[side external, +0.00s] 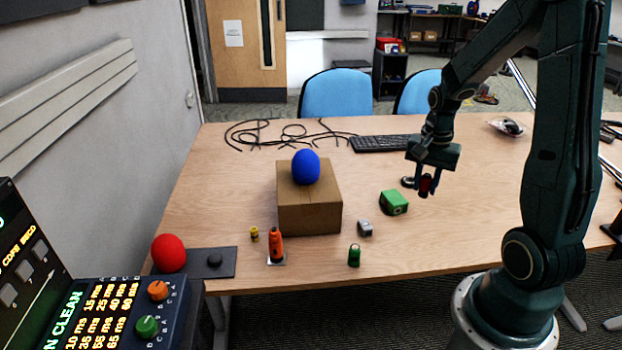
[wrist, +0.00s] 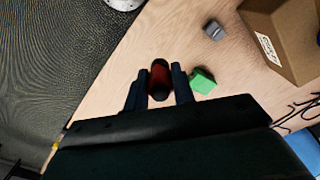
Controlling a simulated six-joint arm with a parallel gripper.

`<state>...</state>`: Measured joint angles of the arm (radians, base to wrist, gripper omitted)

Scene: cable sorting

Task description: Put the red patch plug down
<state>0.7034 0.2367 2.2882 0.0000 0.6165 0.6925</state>
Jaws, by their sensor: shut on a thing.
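The red patch plug (wrist: 160,76) is a short red cylinder with dark ends. It sits between the two fingers of my gripper (wrist: 160,88) in the wrist view. In the side view my gripper (side external: 426,187) points down over the right part of the table, shut on the red plug (side external: 425,184). The plug appears held above the table top, to the right of a green block (side external: 394,202). The gap under the plug is hard to judge.
A cardboard box (side external: 309,208) with a blue ball (side external: 306,167) on top stands mid-table. A keyboard (side external: 382,143) and black cables (side external: 285,134) are at the back.

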